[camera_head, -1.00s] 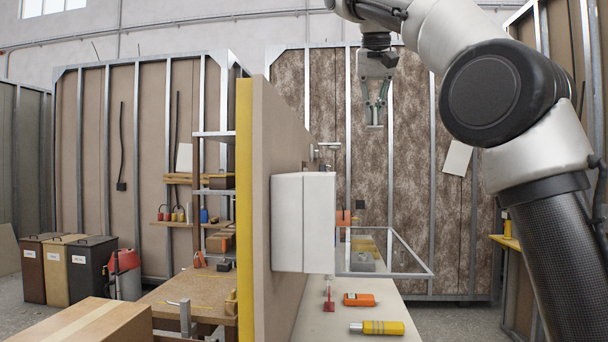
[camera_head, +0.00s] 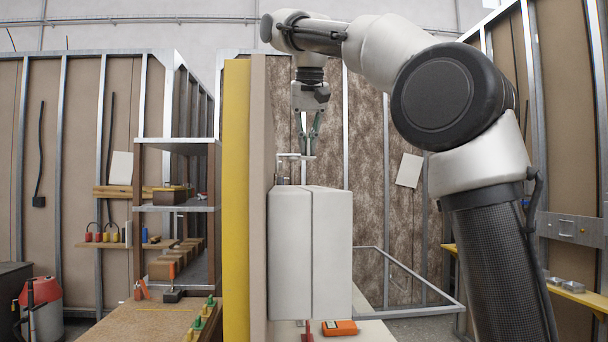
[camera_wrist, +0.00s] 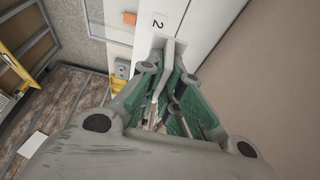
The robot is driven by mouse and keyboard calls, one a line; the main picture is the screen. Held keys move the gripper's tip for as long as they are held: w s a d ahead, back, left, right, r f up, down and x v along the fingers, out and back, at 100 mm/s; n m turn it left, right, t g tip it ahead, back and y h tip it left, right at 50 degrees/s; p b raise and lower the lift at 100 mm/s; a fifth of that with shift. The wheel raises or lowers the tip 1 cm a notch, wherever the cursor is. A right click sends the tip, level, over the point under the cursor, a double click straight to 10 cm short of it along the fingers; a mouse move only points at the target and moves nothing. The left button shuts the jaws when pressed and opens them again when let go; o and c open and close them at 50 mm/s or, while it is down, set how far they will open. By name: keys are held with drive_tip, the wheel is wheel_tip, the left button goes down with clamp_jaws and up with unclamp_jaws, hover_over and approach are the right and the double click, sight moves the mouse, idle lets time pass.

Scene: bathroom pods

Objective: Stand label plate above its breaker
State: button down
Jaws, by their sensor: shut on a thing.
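In the head view my gripper (camera_head: 309,148) points down, shut on a small pale plate (camera_head: 308,157) seen nearly edge-on at its fingertips. It appears just above or behind the top of the white wall cabinet (camera_head: 310,250); the exact gap cannot be told. In the wrist view, a thin pale piece (camera_wrist: 168,52) lies between the green-padded fingers. A black "2" (camera_wrist: 157,24) shows on a white surface just beyond them; whether this is the held plate or the cabinet is unclear. No breaker can be made out.
A yellow-edged partition (camera_head: 237,200) stands left of the cabinet. Small metal fittings (camera_head: 288,168) stand above the cabinet, close to the fingers. An orange device (camera_head: 340,328) lies on the bench below. A metal frame (camera_head: 430,308) juts out at right. Shelves (camera_head: 175,208) stand at left.

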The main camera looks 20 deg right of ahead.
sight(309, 140)
drive_tip(key=shift+f, duration=3.2)
drive_tip(key=c, duration=1.6)
unclamp_jaws()
drive_tip(key=shift+f, duration=0.1)
drive_tip(key=v, duration=1.2)
drive_tip(key=shift+s, duration=0.1)
